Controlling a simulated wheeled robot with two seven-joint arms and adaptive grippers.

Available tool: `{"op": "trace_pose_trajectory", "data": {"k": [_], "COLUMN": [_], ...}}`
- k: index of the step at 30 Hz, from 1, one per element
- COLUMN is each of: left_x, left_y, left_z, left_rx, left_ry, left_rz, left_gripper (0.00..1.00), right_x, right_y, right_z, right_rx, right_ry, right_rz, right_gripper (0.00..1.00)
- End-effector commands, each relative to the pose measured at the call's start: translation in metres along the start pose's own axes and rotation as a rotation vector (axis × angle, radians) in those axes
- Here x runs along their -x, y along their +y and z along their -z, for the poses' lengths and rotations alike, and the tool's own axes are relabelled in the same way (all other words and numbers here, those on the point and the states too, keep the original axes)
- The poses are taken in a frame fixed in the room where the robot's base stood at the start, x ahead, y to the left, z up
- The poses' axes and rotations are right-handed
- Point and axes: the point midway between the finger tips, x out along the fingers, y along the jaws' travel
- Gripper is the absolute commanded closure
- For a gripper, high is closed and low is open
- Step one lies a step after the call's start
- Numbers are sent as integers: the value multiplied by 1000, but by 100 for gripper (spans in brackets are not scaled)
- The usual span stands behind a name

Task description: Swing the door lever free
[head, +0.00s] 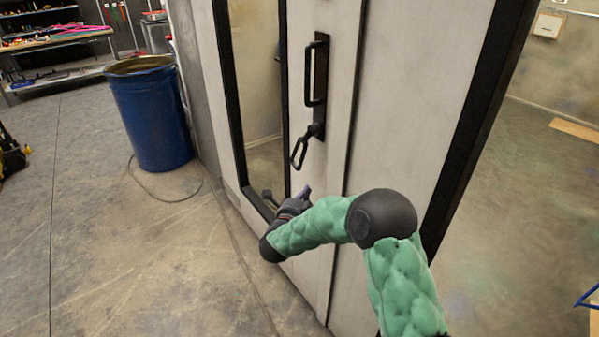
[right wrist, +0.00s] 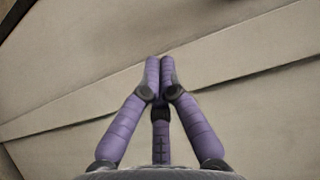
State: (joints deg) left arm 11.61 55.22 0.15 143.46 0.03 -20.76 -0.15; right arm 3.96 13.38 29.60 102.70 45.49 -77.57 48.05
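The door (head: 335,130) is a pale panel with a tall dark-framed window. A black pull handle (head: 316,72) is fixed upright on it. Just below is the black door lever (head: 301,148), a loop that hangs down and slants to the left from its pivot. My right gripper (head: 306,192) is below the lever, apart from it, close in front of the door face. In the right wrist view its purple fingers (right wrist: 160,75) are together with nothing between them, against the pale panel. The lever does not show in the right wrist view. My left gripper is not in view.
A blue drum (head: 150,115) stands on the concrete floor left of the door, with a cable (head: 165,192) on the floor in front of it. A shelf (head: 55,45) with tools is at the far left. Open floor lies at the left front.

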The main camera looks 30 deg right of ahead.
Motion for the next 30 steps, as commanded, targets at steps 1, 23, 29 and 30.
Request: {"op": "trace_pose_trajectory", "data": {"k": [1,23,29,30], "left_x": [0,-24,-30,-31], "left_y": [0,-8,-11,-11], "left_z": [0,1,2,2], "left_rx": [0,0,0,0], "left_ry": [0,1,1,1], "left_rz": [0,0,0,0], "left_gripper": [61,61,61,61], "right_x": [0,-98,-106,-107], "right_y": [0,4,3,3], "right_z": [0,0,-26,-30], "right_rx": [1,2,2,3], "right_ry": [-1,0,-5,-4], "right_rz": [0,-1,-1,-1], "right_gripper": [100,100,100,100]}}
